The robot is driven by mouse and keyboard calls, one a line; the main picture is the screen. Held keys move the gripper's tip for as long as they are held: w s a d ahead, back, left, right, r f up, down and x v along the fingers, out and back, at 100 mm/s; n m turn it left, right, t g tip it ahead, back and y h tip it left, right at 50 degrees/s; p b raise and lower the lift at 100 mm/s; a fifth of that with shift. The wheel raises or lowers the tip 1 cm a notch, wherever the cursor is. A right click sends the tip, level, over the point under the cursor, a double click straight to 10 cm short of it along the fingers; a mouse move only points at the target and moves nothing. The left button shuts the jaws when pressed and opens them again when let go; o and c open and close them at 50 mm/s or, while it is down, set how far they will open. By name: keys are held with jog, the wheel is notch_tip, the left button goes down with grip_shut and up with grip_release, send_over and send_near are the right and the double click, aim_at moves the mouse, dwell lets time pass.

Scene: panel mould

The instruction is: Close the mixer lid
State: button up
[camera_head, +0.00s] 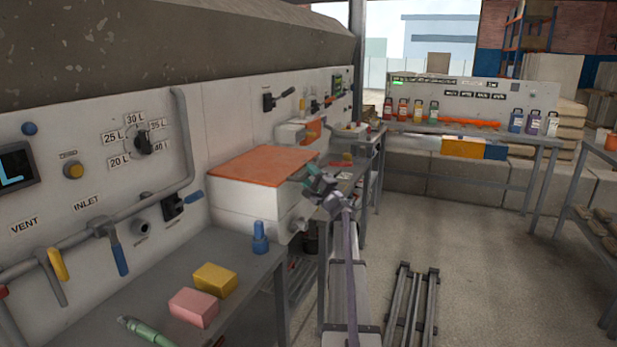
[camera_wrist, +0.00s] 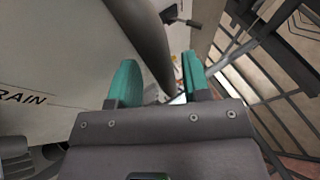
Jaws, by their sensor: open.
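A white box with a flat orange top (camera_head: 262,165) stands against the wall panel and looks like the mixer. The orange top lies level over the box; I cannot tell whether it is the lid. My gripper (camera_head: 316,184) is at the right side of this box, its teal fingers apart and nothing clearly held. In the wrist view my gripper (camera_wrist: 161,64) shows both teal fingers, with a dark grey rounded bar (camera_wrist: 146,38) beyond and between them. I cannot tell whether they touch it. A white surface marked "RAIN" (camera_wrist: 22,98) is at the left.
The near grey bench holds a blue knobbed piece (camera_head: 260,240), a yellow block (camera_head: 215,280) and a pink block (camera_head: 194,307). A smaller white unit with an orange panel (camera_head: 313,131) stands farther along the wall. Metal rails (camera_head: 411,305) lie on the otherwise open floor at right.

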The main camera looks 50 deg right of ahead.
jog(key=b+v, duration=0.4)
jog(key=v, duration=0.6)
jog(key=shift+s, duration=0.2)
jog(key=shift+a+f, duration=0.1)
